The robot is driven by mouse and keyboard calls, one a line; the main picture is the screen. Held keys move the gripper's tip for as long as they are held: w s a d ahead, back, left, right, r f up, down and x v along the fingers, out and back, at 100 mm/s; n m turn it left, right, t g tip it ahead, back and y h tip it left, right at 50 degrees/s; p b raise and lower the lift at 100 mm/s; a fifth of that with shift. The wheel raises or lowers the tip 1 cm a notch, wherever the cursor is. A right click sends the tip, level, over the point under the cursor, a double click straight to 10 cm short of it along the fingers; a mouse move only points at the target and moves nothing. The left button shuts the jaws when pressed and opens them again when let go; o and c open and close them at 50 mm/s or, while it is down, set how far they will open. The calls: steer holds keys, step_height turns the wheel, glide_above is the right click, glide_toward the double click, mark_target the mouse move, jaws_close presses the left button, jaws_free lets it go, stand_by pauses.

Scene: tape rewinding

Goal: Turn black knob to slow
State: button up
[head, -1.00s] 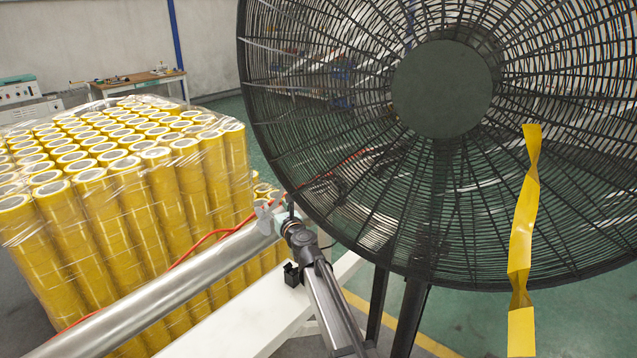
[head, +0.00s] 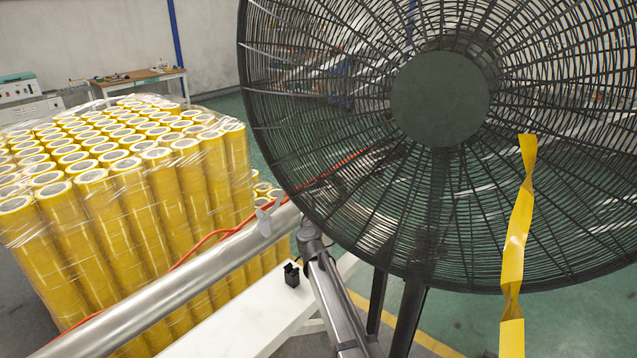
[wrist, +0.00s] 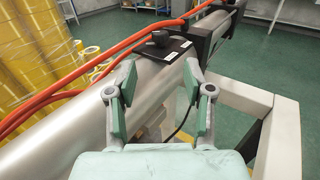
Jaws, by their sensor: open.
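In the wrist view, a black knob (wrist: 158,37) stands on a black plate (wrist: 163,48) with small white labels, on top of a silver metal cylinder (wrist: 110,125). My gripper (wrist: 162,75) is open and empty. Its two green-padded fingers are spread to the left and right, and the knob lies ahead, roughly midway between them and apart from both. In the head view, my arm reaches behind the lower left of the fan cage, and I cannot make out the fingers or the knob clearly there.
A large black fan (head: 440,98) with a yellow strip (head: 518,225) fills the right of the head view. Wrapped yellow tape rolls (head: 110,190) stand at left. Red hoses (wrist: 80,82) run along the cylinder close to the knob. A white frame beam (head: 245,318) lies below.

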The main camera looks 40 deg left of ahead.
steer(key=p+x, duration=0.2)
steer(key=x, duration=0.8)
steer(key=shift+w+a, duration=0.15)
steer(key=shift+w, duration=0.1)
jaws_close()
